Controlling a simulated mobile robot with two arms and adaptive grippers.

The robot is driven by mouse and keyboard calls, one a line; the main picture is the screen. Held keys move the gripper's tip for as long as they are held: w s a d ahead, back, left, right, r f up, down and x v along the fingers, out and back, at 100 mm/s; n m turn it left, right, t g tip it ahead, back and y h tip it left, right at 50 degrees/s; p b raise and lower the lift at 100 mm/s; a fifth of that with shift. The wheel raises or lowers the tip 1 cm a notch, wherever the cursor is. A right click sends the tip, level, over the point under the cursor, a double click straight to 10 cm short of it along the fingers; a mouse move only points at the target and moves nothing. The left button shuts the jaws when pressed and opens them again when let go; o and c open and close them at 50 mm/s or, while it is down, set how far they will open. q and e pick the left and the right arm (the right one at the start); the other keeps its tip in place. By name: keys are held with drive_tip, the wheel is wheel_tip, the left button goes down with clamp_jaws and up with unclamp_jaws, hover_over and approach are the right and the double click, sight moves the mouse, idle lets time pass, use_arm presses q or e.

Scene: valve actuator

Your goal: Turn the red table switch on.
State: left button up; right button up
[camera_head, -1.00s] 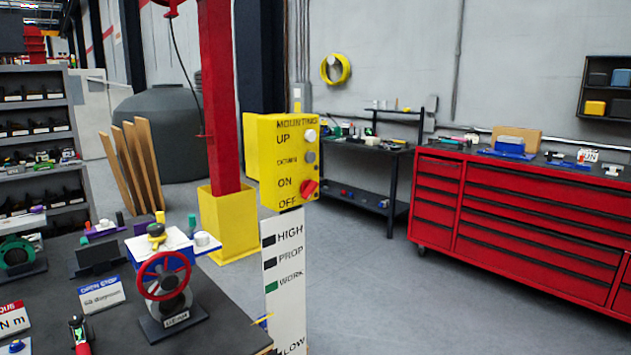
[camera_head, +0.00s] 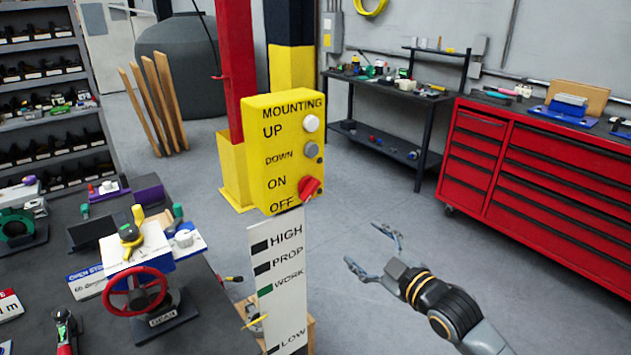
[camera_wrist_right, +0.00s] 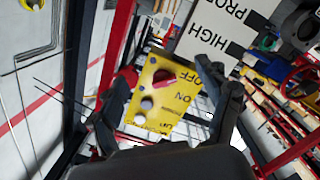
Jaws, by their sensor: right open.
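The red switch (camera_head: 310,188) is a rotary knob low on the yellow control box (camera_head: 285,150), beside the ON and OFF labels. White and grey buttons sit above it by UP and DOWN. My right gripper (camera_head: 372,250) is open and empty, to the right of the box and lower in the head view. In the right wrist view the yellow box (camera_wrist_right: 150,120) and the red switch (camera_wrist_right: 163,77) show between the open fingers (camera_wrist_right: 165,115), some distance away. The knob's pointer slants. My left gripper is not in view.
A white level board (camera_head: 280,285) stands below the box. The table at left holds a red handwheel valve (camera_head: 135,291) and several small parts. A red column (camera_head: 236,70) rises behind the box. A red tool cabinet (camera_head: 540,165) stands at right. The floor between is clear.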

drive_tip(key=n+y, duration=0.2)
approach(313, 192)
drive_tip(key=v, duration=0.5)
drive_tip(key=p+x, duration=0.4)
drive_tip(key=x, duration=0.9)
drive_tip(key=shift+w+a+f, duration=0.1)
drive_tip(key=shift+w+a, duration=0.2)
drive_tip(key=shift+w, duration=0.1)
drive_tip(key=shift+c, duration=0.5)
drive_tip(key=c, duration=1.1)
